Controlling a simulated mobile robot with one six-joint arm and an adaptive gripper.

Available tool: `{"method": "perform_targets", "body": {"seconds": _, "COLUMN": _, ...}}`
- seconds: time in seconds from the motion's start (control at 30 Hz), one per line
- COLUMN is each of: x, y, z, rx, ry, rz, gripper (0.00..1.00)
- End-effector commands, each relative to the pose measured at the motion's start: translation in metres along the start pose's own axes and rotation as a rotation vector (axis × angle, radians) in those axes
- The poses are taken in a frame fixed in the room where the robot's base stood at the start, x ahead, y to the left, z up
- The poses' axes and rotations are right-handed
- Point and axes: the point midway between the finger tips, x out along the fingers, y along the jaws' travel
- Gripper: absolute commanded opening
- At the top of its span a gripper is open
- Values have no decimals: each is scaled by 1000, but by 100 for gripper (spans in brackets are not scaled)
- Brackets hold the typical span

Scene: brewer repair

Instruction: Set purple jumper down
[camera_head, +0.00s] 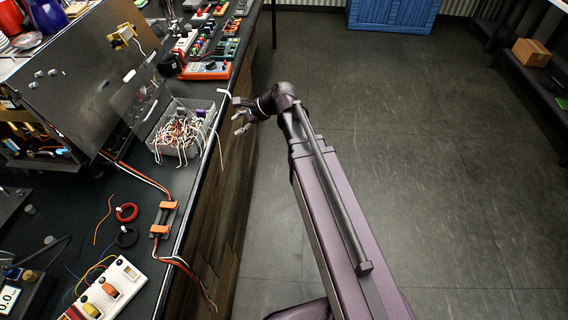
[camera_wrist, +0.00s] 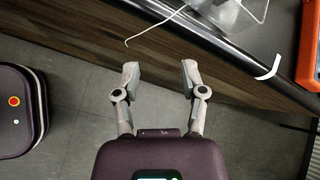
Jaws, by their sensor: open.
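My gripper (camera_head: 240,115) is open beside the bench's front edge, just right of the wire bin. In the wrist view, the two grey fingers stand apart with nothing between them (camera_wrist: 160,73); the bench's wooden front and the floor show behind. I cannot make out a purple jumper in either view.
The dark bench (camera_head: 150,185) runs along the left. A clear panel (camera_head: 140,100) leans by the bin. An orange meter (camera_head: 205,70) lies farther back, an orange-ended part (camera_head: 163,220) nearer. A white strip (camera_wrist: 268,68) sticks out at the bench edge. The floor (camera_head: 430,170) to the right is clear.

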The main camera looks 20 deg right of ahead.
Motion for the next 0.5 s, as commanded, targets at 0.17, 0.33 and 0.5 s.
{"method": "perform_targets", "body": {"seconds": 0.17, "x": -7, "y": 46, "z": -17, "rx": -320, "ry": 135, "rz": 135, "gripper": 54}}
{"method": "perform_targets", "body": {"seconds": 0.33, "x": -19, "y": 84, "z": -35, "rx": -616, "ry": 233, "rz": 300, "gripper": 54}}
{"method": "perform_targets", "body": {"seconds": 0.5, "x": -38, "y": 120, "z": -53, "rx": -893, "ry": 296, "rz": 497, "gripper": 54}}
